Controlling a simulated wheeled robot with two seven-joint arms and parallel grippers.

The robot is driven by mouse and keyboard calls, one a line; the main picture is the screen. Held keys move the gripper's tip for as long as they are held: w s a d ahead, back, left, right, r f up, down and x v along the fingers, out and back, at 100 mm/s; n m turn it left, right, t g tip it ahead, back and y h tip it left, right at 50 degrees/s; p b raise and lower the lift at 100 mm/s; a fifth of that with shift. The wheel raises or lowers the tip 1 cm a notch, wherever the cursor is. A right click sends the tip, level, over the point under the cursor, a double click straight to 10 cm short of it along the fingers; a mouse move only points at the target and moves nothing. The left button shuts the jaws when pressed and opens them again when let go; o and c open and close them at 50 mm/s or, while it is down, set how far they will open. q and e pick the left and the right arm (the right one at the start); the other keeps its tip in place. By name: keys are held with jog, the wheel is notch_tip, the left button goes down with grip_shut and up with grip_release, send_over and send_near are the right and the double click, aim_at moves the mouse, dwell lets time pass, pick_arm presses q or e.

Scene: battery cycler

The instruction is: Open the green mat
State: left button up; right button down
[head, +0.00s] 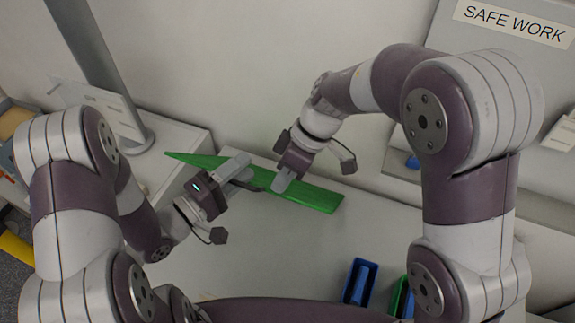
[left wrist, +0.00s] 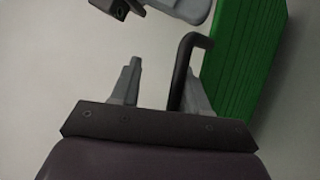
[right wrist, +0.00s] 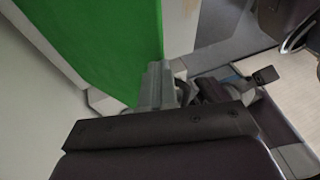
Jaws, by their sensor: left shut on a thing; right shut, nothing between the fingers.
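The green mat (head: 315,196) is a long, flat strip on the white table, slanting from the upper left to the middle. It shows layered edge lines in the left wrist view (left wrist: 243,60) and a broad flat face in the right wrist view (right wrist: 110,35). My left gripper (head: 243,168) is at the mat's near side, shut on a dark bent handle (left wrist: 182,65) beside the mat. My right gripper (head: 281,186) is shut and empty, its fingertips close to the mat's face; I cannot tell whether they touch. The arms hide part of the mat's middle.
A blue bin (head: 359,283) and a green bin (head: 400,296) stand at the table's front right. A grey cabinet with a SAFE WORK label (head: 514,23) is at the upper right. A monitor stand (head: 130,137) is at the left. The table's front middle is clear.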

pick_arm(q)
jog(key=shift+w+a+r, duration=0.2)
jog(key=shift+r, duration=0.05)
pick_arm(e)
jog(key=shift+s+d+f, duration=0.1)
jog(key=shift+d+f, duration=0.1)
jog(key=shift+f, duration=0.05)
